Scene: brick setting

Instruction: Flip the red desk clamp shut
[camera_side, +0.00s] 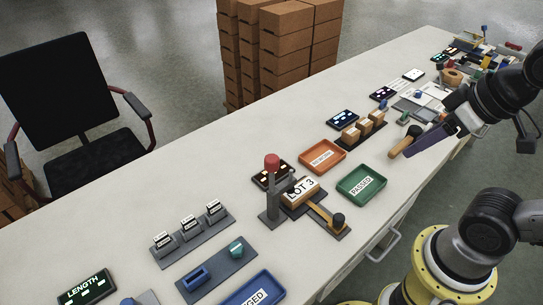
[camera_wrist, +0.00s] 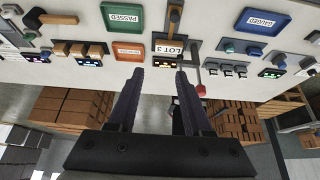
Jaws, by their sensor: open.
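The red-knobbed desk clamp (camera_side: 272,163) stands on the desk with its grey lever upright and the red knob on top. In the wrist view its red knob (camera_wrist: 201,90) shows just right of my right finger. A wooden block marked LOT 3 (camera_side: 301,192) sits beside the lever; it also shows in the wrist view (camera_wrist: 168,49). A tan bar with a dark knob (camera_side: 338,220) extends from the block's other side. My gripper (camera_side: 410,153) is open and empty, above the desk to the right of the clamp and apart from it. It also shows in the wrist view (camera_wrist: 158,72).
An orange tray (camera_side: 308,167) and a green PASSED tray (camera_side: 345,196) lie right of the clamp. A blue tray (camera_side: 240,301) and a grey rack of small blocks (camera_side: 205,236) are left. A wooden-handled tool (camera_side: 399,149) lies near my gripper.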

